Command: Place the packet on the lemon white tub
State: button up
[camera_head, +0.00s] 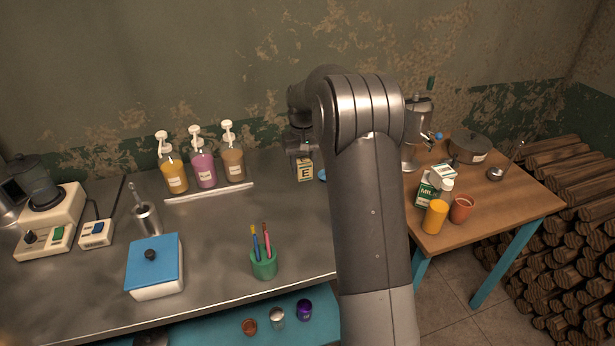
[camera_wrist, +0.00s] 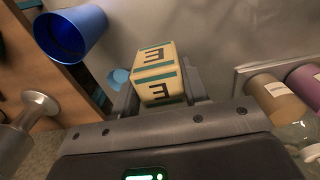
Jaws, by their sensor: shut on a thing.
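The packet (camera_head: 305,171) is a small cream box with green bands and a dark letter E. It is at the back of the metal counter in the head view, partly hidden by my arm. In the wrist view, the packet (camera_wrist: 158,80) sits between the two fingers of my gripper (camera_wrist: 160,92), which is shut on it. I cannot tell whether it touches the counter. A white tub with a blue lid and black knob (camera_head: 154,265) stands at the counter's front left, well apart from my gripper. I see no lemon marking on it.
Three pump bottles (camera_head: 204,170) stand left of my gripper, behind a pale strip (camera_head: 208,192). A green pen cup (camera_head: 263,264) stands at the counter's front edge. A wooden table (camera_head: 482,200) with a milk carton (camera_head: 428,188) is at right. The middle counter is clear.

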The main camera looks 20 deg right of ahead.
jog(key=shift+r, duration=0.8)
jog(key=shift+d+r, duration=0.1)
jog(key=shift+d, duration=0.05)
jog(key=s+d+r, duration=0.3)
jog(key=s+d, duration=0.1)
jog(key=d, duration=0.8)
jog(key=s+d+r, duration=0.3)
jog(key=d, duration=0.9)
jog(key=s+d+r, duration=0.3)
jog(key=s+d, duration=0.6)
jog(key=s+d+r, duration=0.3)
jog(key=s+d, duration=0.5)
jog(key=d, duration=0.2)
send_over(444, 170)
notch_tip(444, 170, down, 6)
jog(key=shift+d+f, duration=0.1)
jog(key=shift+f, duration=2.05)
